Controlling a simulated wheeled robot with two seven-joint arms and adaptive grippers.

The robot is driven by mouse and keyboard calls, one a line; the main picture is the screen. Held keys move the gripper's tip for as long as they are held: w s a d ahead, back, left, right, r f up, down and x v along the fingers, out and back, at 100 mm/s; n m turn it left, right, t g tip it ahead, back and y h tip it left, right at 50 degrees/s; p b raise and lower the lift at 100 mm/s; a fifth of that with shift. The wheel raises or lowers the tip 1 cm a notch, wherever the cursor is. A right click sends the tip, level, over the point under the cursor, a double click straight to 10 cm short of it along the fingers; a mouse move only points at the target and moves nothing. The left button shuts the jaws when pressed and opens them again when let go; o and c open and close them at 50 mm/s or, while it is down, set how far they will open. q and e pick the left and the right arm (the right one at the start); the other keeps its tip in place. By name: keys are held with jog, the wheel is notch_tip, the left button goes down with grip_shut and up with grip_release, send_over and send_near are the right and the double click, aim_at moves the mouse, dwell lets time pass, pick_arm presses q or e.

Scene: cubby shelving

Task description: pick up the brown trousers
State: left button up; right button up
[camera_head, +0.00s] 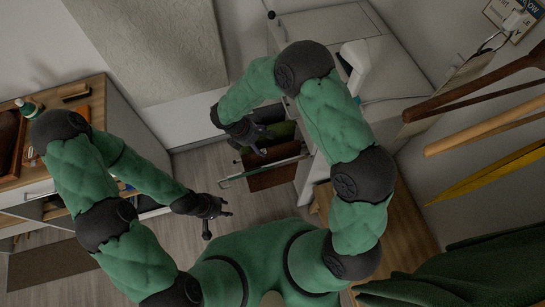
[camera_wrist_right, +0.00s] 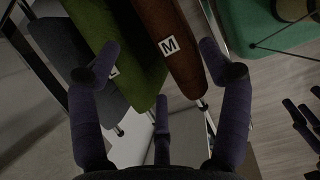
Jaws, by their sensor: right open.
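The brown trousers (camera_head: 272,178) hang folded on a pull-out rack in the head view, partly hidden by my right gripper. In the right wrist view the brown trousers (camera_wrist_right: 160,30) carry a white "M" label and hang just ahead of the fingers. My right gripper (camera_wrist_right: 158,60) is open with nothing between its fingers. It also shows in the head view (camera_head: 256,141), close above the rack. My left gripper (camera_head: 218,222) is open and empty, left of the rack and apart from it.
Green trousers (camera_wrist_right: 120,45) and grey trousers (camera_wrist_right: 65,50) hang beside the brown ones. A metal rail (camera_head: 262,168) crosses the rack's front. A wooden-topped cabinet (camera_head: 85,105) stands at left. Wooden floor (camera_head: 200,170) is free between.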

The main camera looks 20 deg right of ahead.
aim_at(268, 148)
jog(key=shift+w+d+f, duration=0.3)
jog(key=shift+w+f, duration=0.05)
jog(key=b+x, duration=0.1)
jog(key=x, duration=0.3)
jog(key=shift+s+f, duration=0.1)
jog(key=shift+s, duration=0.1)
jog(key=shift+w+d+f, duration=0.1)
jog(key=shift+d+f, duration=0.1)
jog(key=shift+f, duration=0.2)
pick_arm(q)
jog(key=shift+w+d+f+b, duration=0.15)
jog(key=shift+f+b, duration=0.35)
jog(key=shift+f, duration=0.25)
jog(key=shift+w+a+f+b, duration=0.15)
jog(key=shift+f+b, duration=0.35)
jog(key=shift+f, duration=0.25)
pick_arm(e)
jog(key=shift+x, duration=2.45)
pick_arm(q)
jog(key=shift+d, duration=0.1)
pick_arm(e)
jog(key=shift+d, duration=0.1)
pick_arm(q)
jog(key=shift+f+b, duration=0.35)
pick_arm(e)
jog(key=shift+f, duration=0.2)
jog(key=c, duration=1.5)
pick_arm(q)
jog(key=shift+r, duration=0.1)
